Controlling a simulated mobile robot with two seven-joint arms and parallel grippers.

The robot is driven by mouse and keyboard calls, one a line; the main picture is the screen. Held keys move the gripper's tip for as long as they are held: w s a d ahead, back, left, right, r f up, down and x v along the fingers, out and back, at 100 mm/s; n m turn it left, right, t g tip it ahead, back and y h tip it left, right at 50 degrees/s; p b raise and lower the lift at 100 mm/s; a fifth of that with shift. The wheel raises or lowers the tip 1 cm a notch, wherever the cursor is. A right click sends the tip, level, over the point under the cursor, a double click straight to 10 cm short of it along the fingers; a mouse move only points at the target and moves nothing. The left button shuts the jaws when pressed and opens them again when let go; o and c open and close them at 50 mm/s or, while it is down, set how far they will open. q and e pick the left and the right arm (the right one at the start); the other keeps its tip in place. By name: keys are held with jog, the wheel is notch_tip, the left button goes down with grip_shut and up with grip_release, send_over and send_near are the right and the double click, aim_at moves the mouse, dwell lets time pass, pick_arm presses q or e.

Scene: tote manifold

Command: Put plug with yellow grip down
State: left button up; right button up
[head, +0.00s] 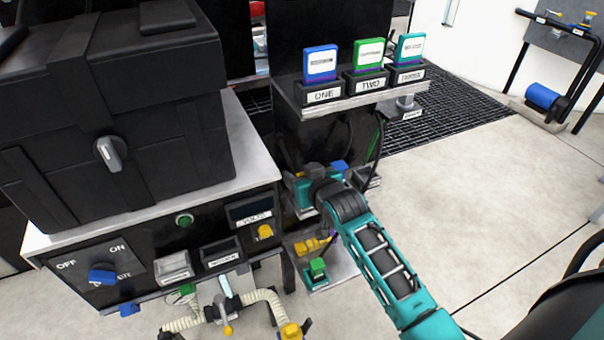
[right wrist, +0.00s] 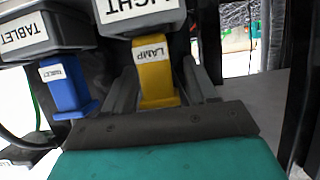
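In the right wrist view a plug with a yellow grip (right wrist: 157,82), labelled LAMP, sits between the fingers of my right gripper (right wrist: 160,85). The fingers lie against both sides of the grip. The plug's upper end meets a dark block labelled LIGHT (right wrist: 135,20); I cannot tell whether it is still inserted there. In the head view my right gripper (head: 308,188) reaches in beside the dark stand, and the yellow grip is hidden there. My left gripper is not in view.
A blue plug (right wrist: 66,90) is beside the yellow one, under a block labelled TABLET (right wrist: 35,38). Below my right gripper, a low plate (head: 340,267) carries yellow and green parts. A shelf (head: 350,97) with three coloured cards stands above. Open floor (head: 480,210) lies to the right.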

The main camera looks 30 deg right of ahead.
jog(key=shift+r, duration=0.2)
jog(key=d+p+v, duration=0.1)
jog(key=p+v, duration=0.3)
jog(key=v, duration=0.8)
jog(key=s+a+f+n+g+y, duration=0.2)
jog(key=s+a+f+n+y, duration=0.1)
jog(key=s+a+f, duration=0.5)
jog(key=s+a, duration=0.2)
jog(key=a, duration=0.1)
jog(key=shift+a+f+g+y, duration=0.3)
jog(key=shift+y, duration=0.1)
jog(key=shift+r, duration=0.1)
